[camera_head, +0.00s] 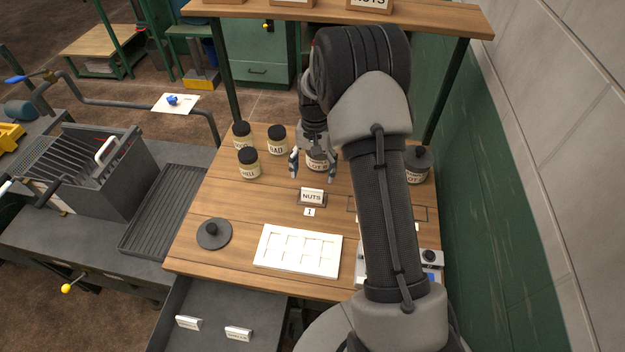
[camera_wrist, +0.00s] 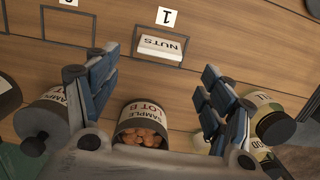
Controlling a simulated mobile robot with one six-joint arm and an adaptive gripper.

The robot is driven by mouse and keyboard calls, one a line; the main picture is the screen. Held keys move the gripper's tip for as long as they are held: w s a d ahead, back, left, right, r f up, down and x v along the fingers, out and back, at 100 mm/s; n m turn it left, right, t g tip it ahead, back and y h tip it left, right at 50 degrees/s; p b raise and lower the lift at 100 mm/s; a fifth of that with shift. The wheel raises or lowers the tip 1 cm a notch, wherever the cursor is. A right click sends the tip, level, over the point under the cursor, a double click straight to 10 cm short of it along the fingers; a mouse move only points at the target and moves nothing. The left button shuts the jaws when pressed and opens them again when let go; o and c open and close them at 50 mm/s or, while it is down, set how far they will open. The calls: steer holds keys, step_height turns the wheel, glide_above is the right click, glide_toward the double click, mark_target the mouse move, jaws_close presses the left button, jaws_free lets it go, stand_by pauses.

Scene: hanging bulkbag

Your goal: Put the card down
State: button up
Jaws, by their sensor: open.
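The white card reading NUTS (camera_head: 312,195) is on the wooden table, at the dark outline beside the number 1 tag (camera_head: 309,212). In the wrist view the card (camera_wrist: 161,47) sits at the outline's edge, upper middle. My gripper (camera_head: 312,173) is open and empty, its fingers pointing down behind the card. In the wrist view the gripper (camera_wrist: 144,76) has its fingers spread wide, and the card is apart from both. An open SAMPLE LOT jar (camera_wrist: 142,125) of brown nuts shows between and below the fingers; the head view shows it partly hidden behind the gripper.
Several labelled jars (camera_head: 248,163) stand at the back left, and a lidded jar (camera_head: 418,165) at the back right. A round knobbed lid (camera_head: 214,234) and white compartment tray (camera_head: 298,251) lie in front. An open drawer (camera_head: 213,310) holds cards. A shelf (camera_head: 300,12) spans above.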

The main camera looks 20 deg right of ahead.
steer(key=s+a+r+n+t, duration=0.15)
steer(key=s+r, duration=0.25)
steer(key=r, duration=0.4)
steer(key=s+a+r+n, duration=0.1)
steer(key=s+a+r, duration=0.25)
steer(key=r, duration=0.45)
steer(key=s+a+r+n+t, duration=0.15)
steer(key=s+r, duration=0.25)
steer(key=r, duration=0.4)
steer(key=s+a+r+n+t, duration=0.1)
steer(key=s+a, duration=0.1)
steer(key=s, duration=0.7)
steer(key=s+a+r+n+t, duration=0.1)
steer(key=s+a, duration=0.1)
steer(key=s, duration=0.7)
steer(key=shift+s+a+r+n+t+h, duration=0.2)
steer(key=shift+a+r+n+t+h, duration=0.15)
steer(key=shift+n+t+h, duration=0.05)
